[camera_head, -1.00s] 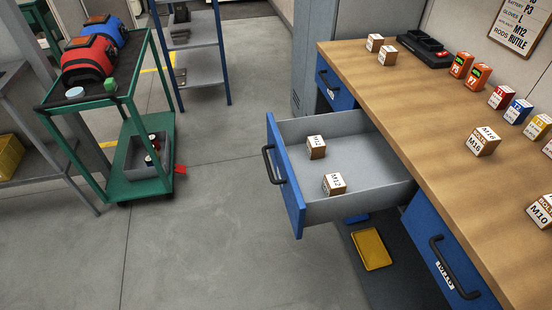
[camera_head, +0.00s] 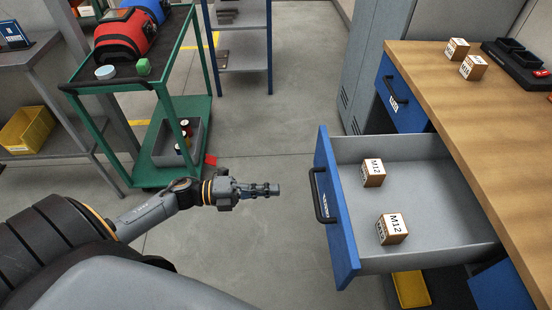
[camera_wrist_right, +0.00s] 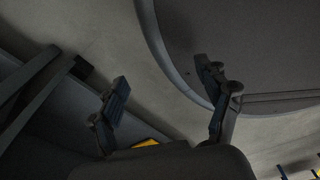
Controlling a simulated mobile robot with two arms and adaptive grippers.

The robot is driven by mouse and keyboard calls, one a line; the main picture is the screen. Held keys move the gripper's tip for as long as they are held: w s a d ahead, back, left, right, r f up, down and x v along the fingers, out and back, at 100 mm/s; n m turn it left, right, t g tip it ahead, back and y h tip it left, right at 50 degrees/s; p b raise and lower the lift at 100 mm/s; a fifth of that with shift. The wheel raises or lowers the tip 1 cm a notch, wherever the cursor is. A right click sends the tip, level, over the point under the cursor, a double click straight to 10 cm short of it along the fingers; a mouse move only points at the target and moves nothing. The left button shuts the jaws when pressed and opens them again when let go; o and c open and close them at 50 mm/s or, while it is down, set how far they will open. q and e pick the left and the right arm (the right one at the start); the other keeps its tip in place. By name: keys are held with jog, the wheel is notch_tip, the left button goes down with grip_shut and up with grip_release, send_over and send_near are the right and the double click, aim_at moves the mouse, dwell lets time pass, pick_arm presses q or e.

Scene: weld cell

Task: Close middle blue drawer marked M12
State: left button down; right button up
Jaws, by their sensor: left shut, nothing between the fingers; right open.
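The blue middle drawer (camera_head: 333,215) is pulled out from the wooden workbench (camera_head: 470,120). Its black handle (camera_head: 319,196) faces left. Two boxes marked M12 lie in its grey tray, one farther back (camera_head: 373,172) and one nearer (camera_head: 392,229). My left gripper (camera_head: 276,190) is shut and empty, to the left of the handle and apart from it, pointing right at about the handle's height in the picture. My right gripper (camera_wrist_right: 168,92) shows only in the right wrist view, open with nothing between its fingers.
Another blue drawer (camera_head: 401,92) sits shut farther back. A green cart (camera_head: 180,60) with red and blue helmets stands at the left. A yellow tray (camera_head: 410,290) lies below the open drawer.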

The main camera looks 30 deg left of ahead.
aim_at(324, 187)
pick_arm(q)
jog(key=p+x, duration=0.1)
jog(key=x, duration=0.9)
jog(key=shift+w+a+p, duration=0.1)
jog(key=shift+w+p, duration=0.1)
jog(key=shift+p, duration=0.2)
jog(key=shift+w+d, duration=0.2)
jog(key=shift+d, duration=0.1)
jog(key=shift+w+d+f, duration=0.1)
jog(key=shift+w+d, duration=0.1)
pick_arm(e)
jog(key=shift+w+a+r, duration=0.1)
jog(key=shift+a+r, duration=0.1)
jog(key=shift+r, duration=0.4)
jog(key=shift+w+a+r, duration=0.1)
jog(key=shift+a+r, duration=0.05)
jog(key=shift+r, duration=0.4)
pick_arm(q)
jog(key=shift+d, duration=0.1)
pick_arm(e)
jog(key=shift+d, duration=0.2)
